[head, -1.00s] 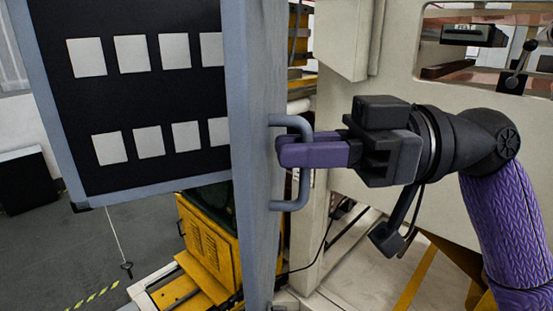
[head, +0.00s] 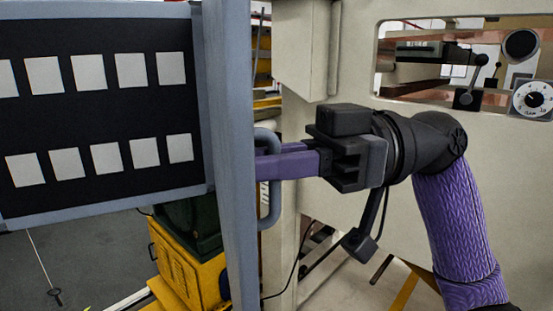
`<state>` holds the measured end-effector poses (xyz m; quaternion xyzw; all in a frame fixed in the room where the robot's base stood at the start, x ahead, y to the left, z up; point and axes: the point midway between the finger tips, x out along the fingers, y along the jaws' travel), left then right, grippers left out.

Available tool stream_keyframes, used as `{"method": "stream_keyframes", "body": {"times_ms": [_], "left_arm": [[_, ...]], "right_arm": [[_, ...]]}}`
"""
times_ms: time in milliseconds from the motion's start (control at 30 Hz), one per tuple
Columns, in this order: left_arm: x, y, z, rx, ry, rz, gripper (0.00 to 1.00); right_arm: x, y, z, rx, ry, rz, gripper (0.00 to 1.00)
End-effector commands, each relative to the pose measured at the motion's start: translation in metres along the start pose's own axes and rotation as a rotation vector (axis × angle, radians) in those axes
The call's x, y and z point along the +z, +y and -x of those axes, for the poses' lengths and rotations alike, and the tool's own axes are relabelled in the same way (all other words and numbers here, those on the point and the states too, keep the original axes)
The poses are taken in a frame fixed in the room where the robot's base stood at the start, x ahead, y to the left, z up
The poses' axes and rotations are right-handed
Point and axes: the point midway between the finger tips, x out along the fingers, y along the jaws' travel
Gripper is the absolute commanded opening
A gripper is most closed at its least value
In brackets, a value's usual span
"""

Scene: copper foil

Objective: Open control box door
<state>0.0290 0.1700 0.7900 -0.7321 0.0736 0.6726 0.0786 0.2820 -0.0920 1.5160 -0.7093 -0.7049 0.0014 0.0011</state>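The control box door (head: 228,150) is at the left of the head view, with a blue-grey frame. Its face is a black panel (head: 100,115) with rows of white squares. A U-shaped grey-blue handle (head: 269,208) stands on the side of the frame. My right gripper (head: 283,162) comes from the right with purple fingers. One finger passes in front of the handle's bar and the other appears behind it, with the bar between them. The fingers look closed on the handle. My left gripper is not in view.
A beige machine wall (head: 345,200) fills the right side, with a window opening and a dial (head: 533,99) at upper right. A yellow machine part (head: 185,268) stands below the door. Grey floor (head: 70,265) shows at lower left.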

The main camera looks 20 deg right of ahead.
Motion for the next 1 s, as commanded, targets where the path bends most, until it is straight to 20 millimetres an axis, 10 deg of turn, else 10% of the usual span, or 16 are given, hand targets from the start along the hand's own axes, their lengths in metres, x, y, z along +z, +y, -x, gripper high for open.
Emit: {"method": "stream_keyframes", "body": {"times_ms": [167,233,500,1000], "left_arm": [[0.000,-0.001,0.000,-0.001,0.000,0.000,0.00],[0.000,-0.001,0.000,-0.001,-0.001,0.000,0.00],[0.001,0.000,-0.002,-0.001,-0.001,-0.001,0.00],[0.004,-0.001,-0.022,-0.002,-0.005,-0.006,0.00]], "right_arm": [[-0.002,0.000,0.000,0.002,0.004,0.001,0.00],[-0.001,0.000,0.000,0.002,0.003,0.001,0.25],[0.000,0.001,0.004,0.002,0.002,0.000,0.25],[0.000,0.001,0.098,0.002,0.004,0.001,0.25]]}}
